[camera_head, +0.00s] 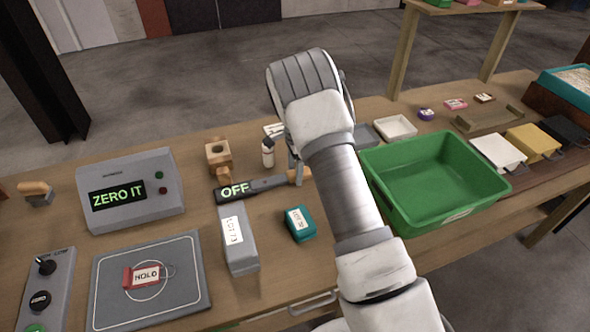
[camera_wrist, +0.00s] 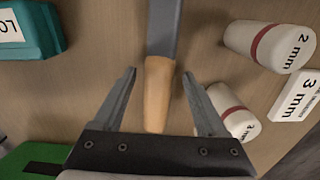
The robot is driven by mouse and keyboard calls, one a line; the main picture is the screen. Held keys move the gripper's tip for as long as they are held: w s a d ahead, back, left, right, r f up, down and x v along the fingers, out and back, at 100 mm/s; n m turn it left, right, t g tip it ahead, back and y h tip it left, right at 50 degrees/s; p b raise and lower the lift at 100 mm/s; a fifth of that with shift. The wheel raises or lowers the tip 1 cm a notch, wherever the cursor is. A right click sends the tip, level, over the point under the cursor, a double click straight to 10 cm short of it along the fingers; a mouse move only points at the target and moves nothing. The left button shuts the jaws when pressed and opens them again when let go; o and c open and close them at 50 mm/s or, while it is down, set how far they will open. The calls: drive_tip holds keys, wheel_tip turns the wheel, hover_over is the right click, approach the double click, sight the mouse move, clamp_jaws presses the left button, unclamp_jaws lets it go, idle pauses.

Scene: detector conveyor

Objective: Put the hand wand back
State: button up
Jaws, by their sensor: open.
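The hand wand (camera_head: 265,185) lies on the wooden table, with a dark flat body that reads OFF and a tan wooden handle. In the wrist view the wand's handle (camera_wrist: 157,95) runs between my open fingers, with a gap on each side. My gripper (camera_wrist: 158,74) is open and holds nothing. In the head view my gripper (camera_head: 296,172) is at the handle end of the wand, and my arm hides most of it. A wooden block with a round hole (camera_head: 218,154) stands behind the wand; I cannot tell whether it is the wand's holder.
A white bottle (camera_head: 268,152) stands close behind the handle. A grey LOT 73 block (camera_head: 238,240) and a teal block (camera_head: 301,224) are in front. A green bin (camera_head: 375,190) is right, a ZERO IT box (camera_head: 150,185) left.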

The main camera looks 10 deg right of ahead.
drive_tip(key=s+d+r+n+t, duration=0.1)
drive_tip(key=s+r, duration=0.2)
drive_tip(key=r, duration=0.8)
drive_tip(key=s+d+r+n, duration=0.1)
drive_tip(key=s+r+n, duration=0.1)
drive_tip(key=r, duration=0.9)
drive_tip(key=s+d+r+n+t+y, duration=0.1)
drive_tip(key=s+r+n, duration=0.3)
drive_tip(key=s+r, duration=0.55)
drive_tip(key=s+d+n+t+h, duration=0.1)
drive_tip(key=s+n+t, duration=0.2)
drive_tip(key=s+n, duration=0.5)
drive_tip(key=s, duration=1.3)
drive_tip(key=shift+d+r+n+t, duration=0.25)
drive_tip(key=shift+r+n+t, duration=0.05)
drive_tip(key=shift+r+n, duration=0.1)
drive_tip(key=shift+s, duration=0.1)
drive_tip(key=c, duration=0.3)
drive_tip(key=shift+a, duration=0.1)
drive_tip(key=shift+c, duration=0.4)
